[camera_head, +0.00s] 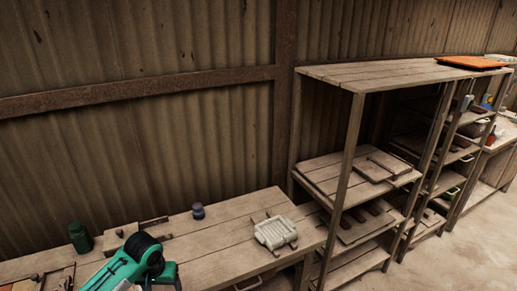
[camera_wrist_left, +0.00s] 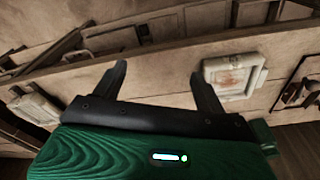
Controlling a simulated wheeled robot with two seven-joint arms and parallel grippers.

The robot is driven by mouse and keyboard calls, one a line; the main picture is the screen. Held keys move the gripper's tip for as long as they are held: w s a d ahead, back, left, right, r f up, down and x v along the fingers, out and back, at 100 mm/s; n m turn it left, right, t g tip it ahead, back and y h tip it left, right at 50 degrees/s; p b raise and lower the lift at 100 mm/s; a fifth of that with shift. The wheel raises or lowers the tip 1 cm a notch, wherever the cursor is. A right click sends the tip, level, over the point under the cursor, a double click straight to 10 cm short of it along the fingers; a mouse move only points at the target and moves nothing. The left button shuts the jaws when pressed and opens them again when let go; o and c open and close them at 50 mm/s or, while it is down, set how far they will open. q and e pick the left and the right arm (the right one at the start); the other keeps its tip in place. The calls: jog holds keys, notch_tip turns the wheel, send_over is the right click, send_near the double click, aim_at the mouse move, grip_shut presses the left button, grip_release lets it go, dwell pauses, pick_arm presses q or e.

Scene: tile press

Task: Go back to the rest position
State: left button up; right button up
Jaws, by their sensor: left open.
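My left gripper (camera_wrist_left: 158,67) shows in the left wrist view with its two dark fingers spread apart and nothing between them. Its green arm enters the head view at the bottom left, over the bench; its fingers cannot be made out there. My right gripper is in neither view. A cream ribbed tray-like piece (camera_head: 276,233) with brown bars lies on the wooden bench (camera_head: 225,242) in the head view. In the left wrist view a pale square piece (camera_wrist_left: 236,76) with a brownish middle is beyond the right finger, and another pale piece (camera_wrist_left: 34,109) is at the left.
A green jar (camera_head: 80,237) and a small purple-blue jar (camera_head: 198,211) stand on the bench. Wooden shelves (camera_head: 352,72) holding boards stand to the right, with an orange flat item (camera_head: 472,62) on top. A corrugated wall (camera_head: 140,140) is behind. Floor is clear at lower right.

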pick_arm(q)
notch_tip(320, 180, down, 16)
jog(key=a, duration=0.1)
jog(key=s+a+f, duration=0.1)
jog(key=s+f, duration=0.5)
jog(key=f, duration=0.4)
jog(key=s+a+f, duration=0.1)
jog(key=s+f, duration=0.5)
jog(key=f, duration=0.3)
jog(key=s+d+f+m, duration=0.1)
jog(key=s+f, duration=0.4)
jog(key=s, duration=0.7)
jog(key=s+d+f+m, duration=0.1)
jog(key=s+f, duration=0.5)
jog(key=s, duration=0.6)
jog(key=s+d+f+m, duration=0.1)
jog(key=s+f, duration=0.5)
jog(key=s, duration=0.6)
jog(key=shift+s+d+b, duration=0.15)
jog(key=shift+d+b, duration=0.3)
jog(key=shift+d, duration=0.3)
pick_arm(e)
jog(key=shift+s+d+f, duration=0.1)
jog(key=shift+s+f, duration=0.3)
jog(key=shift+f, duration=0.1)
